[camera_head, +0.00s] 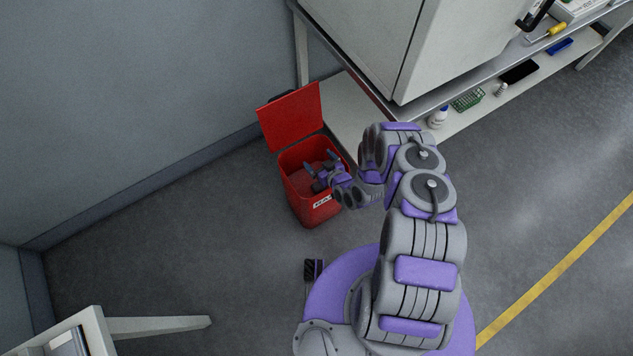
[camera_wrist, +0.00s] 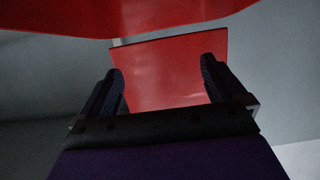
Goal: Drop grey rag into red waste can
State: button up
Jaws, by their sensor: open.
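The red waste can (camera_head: 312,210) stands on the floor by the wall, with its red lid (camera_head: 291,117) swung up and open. My gripper (camera_head: 320,161) is over the can's opening, its fingers spread apart and empty. In the wrist view the two dark fingers (camera_wrist: 162,72) are wide apart with nothing between them. A red panel (camera_wrist: 165,65), likely the lid, shows beyond them, and a red edge crosses the top of that view. I see no grey rag in either view. My gripper and arm hide part of the can's inside.
A metal workbench (camera_head: 430,100) with a grey cabinet (camera_head: 415,40) stands behind and right of the can. A white table leg (camera_head: 160,326) juts in at lower left. Floor left of the can is clear.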

jog(key=p+v, duration=0.3)
jog(key=v, duration=1.3)
jog(key=shift+d, duration=0.15)
